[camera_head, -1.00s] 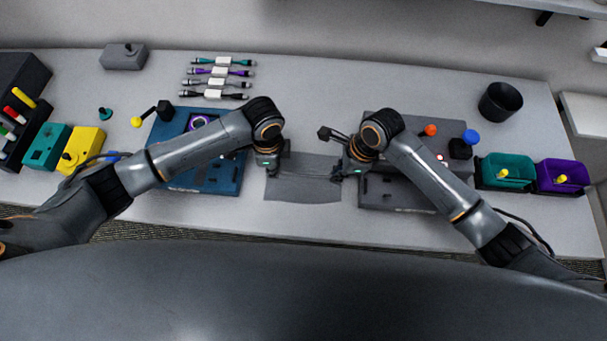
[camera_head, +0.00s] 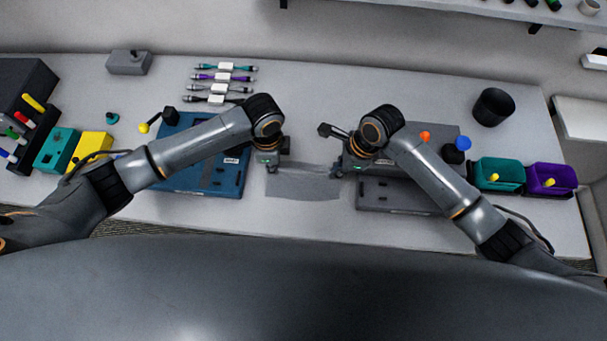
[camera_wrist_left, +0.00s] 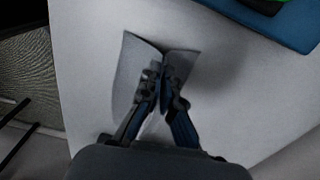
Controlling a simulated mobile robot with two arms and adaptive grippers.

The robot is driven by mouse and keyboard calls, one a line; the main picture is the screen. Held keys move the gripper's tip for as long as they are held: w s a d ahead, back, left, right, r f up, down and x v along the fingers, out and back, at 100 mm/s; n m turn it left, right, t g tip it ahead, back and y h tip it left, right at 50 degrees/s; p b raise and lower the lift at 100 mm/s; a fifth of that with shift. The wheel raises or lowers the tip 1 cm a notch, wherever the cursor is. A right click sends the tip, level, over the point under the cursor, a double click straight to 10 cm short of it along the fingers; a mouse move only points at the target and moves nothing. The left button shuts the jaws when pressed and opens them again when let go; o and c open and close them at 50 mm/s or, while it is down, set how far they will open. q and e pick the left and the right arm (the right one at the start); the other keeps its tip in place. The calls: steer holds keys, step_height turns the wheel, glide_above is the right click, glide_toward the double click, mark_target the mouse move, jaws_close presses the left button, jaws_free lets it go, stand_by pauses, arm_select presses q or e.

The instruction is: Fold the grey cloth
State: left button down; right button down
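The grey cloth (camera_head: 303,186) lies on the table between my two grippers, with its near edge towards me. My left gripper (camera_head: 270,168) is at its upper left corner. In the left wrist view the fingers of my left gripper (camera_wrist_left: 164,76) are close together on the cloth (camera_wrist_left: 131,72), which creases and rises on both sides of them. My right gripper (camera_head: 338,173) is at the cloth's upper right corner. Its fingertips are too small and dark to show whether they grip the cloth.
A blue board (camera_head: 200,180) stands left of the cloth and a grey board (camera_head: 395,197) right of it. Several cables (camera_head: 222,78) lie at the back. A teal bin (camera_head: 498,177), a purple bin (camera_head: 550,181) and a black cup (camera_head: 493,106) stand at the right.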

arm_select(q)
steer(key=shift+r, duration=0.15)
arm_select(e)
steer(key=shift+r, duration=0.15)
